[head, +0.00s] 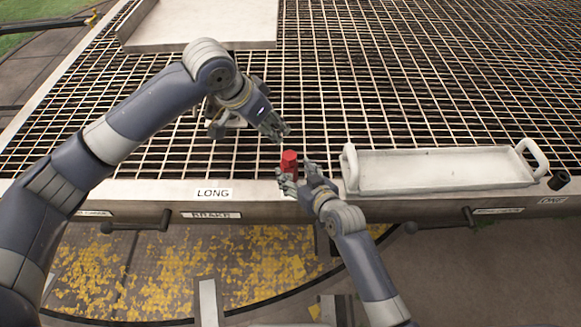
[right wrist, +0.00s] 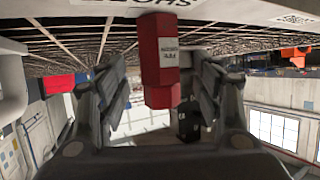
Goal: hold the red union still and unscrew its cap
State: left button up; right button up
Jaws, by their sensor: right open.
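The red union (head: 289,160) stands at the front edge of the grating, by the metal rim. In the right wrist view the picture is upside down, and the union (right wrist: 165,50) with its white label lies between the two fingers. Its cap end (right wrist: 162,96) points down in that picture. My right gripper (head: 298,175) is open around the near side of the union, with gaps beside it in the wrist view. My left gripper (head: 281,131) is just above and behind the union, apart from it. Its finger opening is too small to tell.
A white tray (head: 354,187) with raised handles sits to the right on the front edge. A small dark cylinder (head: 558,179) stands beyond it. A pale plate (head: 200,38) lies at the back left. The grating behind the tray is clear. Levers stick out below the rim.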

aim_at(293, 171)
jog(key=shift+x, duration=2.2)
jog(key=shift+c, duration=0.2)
jog(key=c, duration=1.4)
